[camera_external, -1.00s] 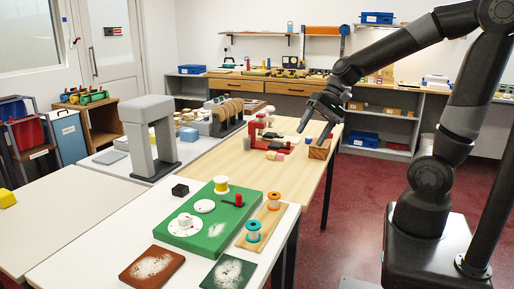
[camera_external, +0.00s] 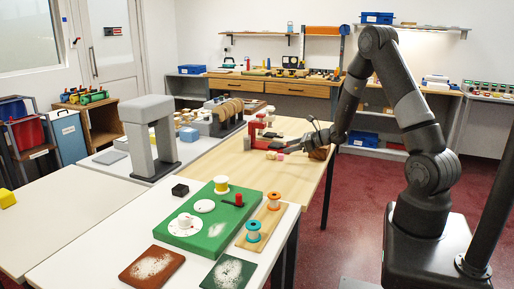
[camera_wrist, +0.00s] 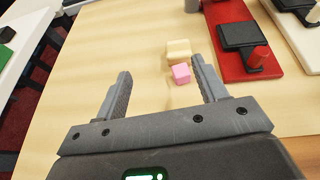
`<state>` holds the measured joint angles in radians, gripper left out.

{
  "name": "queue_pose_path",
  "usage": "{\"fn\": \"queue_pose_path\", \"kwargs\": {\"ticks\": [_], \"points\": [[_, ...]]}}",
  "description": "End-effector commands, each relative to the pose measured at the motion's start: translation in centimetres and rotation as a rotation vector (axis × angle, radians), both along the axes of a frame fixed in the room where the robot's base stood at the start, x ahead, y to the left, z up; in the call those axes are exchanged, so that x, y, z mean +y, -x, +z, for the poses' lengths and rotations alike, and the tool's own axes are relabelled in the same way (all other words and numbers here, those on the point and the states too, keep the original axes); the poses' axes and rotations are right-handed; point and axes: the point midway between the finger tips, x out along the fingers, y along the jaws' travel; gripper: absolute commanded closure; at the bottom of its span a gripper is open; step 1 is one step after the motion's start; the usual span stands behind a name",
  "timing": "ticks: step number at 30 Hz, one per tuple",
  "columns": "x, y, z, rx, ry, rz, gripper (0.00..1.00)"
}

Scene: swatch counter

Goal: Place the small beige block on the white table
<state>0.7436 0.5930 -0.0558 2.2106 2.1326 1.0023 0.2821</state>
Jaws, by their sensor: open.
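The small beige block (camera_wrist: 178,48) lies on the light wooden table in the wrist view, with a pink block (camera_wrist: 181,74) beside it on the near side. My gripper (camera_wrist: 161,70) is open and empty, its fingers pointing toward the two blocks; the blocks lie nearer the right finger. In the external view my gripper (camera_external: 276,146) is low over the wooden table, close to the small blocks, which are too small to tell apart well there. A white table (camera_external: 110,240) stands in the foreground, with a bare strip along its left side.
A red stand with a black plate (camera_wrist: 240,45) lies right of the blocks in the wrist view. The white table carries a green board (camera_external: 215,225), spools and two dark swatches. A grey arch (camera_external: 150,140) stands behind. Another pale table (camera_external: 60,205) is at left.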

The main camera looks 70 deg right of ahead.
Motion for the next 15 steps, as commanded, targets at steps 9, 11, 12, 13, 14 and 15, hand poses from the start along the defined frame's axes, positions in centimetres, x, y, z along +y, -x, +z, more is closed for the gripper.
{"fn": "queue_pose_path", "kwargs": {"ticks": [9,11,12,13,14,15], "points": [[-2.2,-1.2,-2.5,0.004,-0.045,-0.090,0.35],[-2.1,-2.2,-2.9,0.003,-0.045,-0.088,0.35],[-2.1,-2.7,-3.1,0.003,-0.044,-0.088,0.35],[-2.1,-3.1,-3.3,0.004,-0.044,-0.089,0.35],[-2.2,-3.4,-3.4,0.004,-0.043,-0.088,0.35],[-2.2,-3.8,-3.5,0.004,-0.042,-0.089,0.35]]}}
